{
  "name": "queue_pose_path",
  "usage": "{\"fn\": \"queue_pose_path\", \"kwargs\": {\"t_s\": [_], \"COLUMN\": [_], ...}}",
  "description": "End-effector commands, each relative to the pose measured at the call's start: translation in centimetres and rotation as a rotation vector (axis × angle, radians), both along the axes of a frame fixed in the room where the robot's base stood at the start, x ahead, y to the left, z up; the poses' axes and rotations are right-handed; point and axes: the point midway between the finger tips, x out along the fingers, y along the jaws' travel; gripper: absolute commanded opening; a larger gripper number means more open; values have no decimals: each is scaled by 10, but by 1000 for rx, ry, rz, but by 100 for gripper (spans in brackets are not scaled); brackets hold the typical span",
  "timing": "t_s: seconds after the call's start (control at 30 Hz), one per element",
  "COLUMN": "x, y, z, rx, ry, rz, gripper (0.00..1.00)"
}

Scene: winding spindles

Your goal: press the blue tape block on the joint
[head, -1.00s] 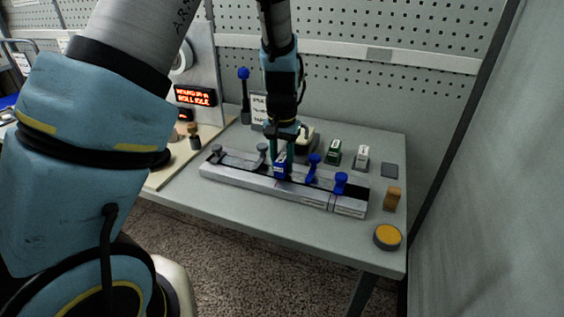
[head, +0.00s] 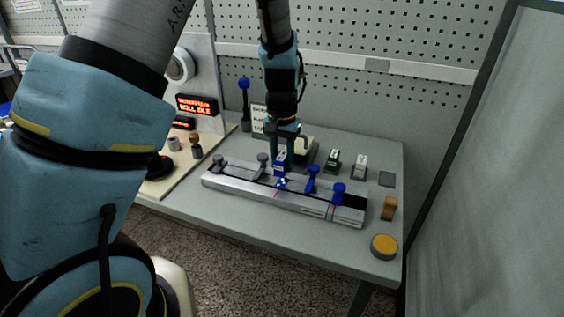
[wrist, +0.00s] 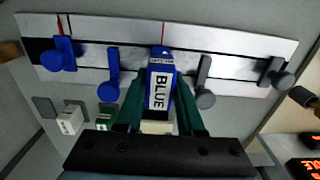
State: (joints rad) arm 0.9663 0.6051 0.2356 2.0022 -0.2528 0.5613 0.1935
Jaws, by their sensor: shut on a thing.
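My gripper (head: 281,160) is shut on the blue tape block (head: 280,157) and holds it just above the splicing rail (head: 234,181). In the wrist view, the block (wrist: 160,88) stands between the green fingers with its white BLUE label showing. A blue patch with white marks (head: 282,184) lies on the rail below the block. The red joint line (wrist: 163,34) shows on the rail beyond the block. The joint itself under the block is hidden in the wrist view.
Two blue clamps (head: 312,178) and two grey clamps (head: 263,162) flank the block along the rail. A green block (head: 333,160) and a white block (head: 360,166) stand behind it. An orange button (head: 384,246) sits at the front right.

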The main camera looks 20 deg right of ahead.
Motion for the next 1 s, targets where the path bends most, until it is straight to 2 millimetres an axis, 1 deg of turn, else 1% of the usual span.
{"fn": "queue_pose_path", "kwargs": {"t_s": [0.03,0.5,1.0], "x": [0,0,0], "y": [0,0,0], "z": [8,41,41], "rx": [-1,0,0], "ry": [-1,0,0], "rz": [0,0,0], "gripper": [0,0,0]}}
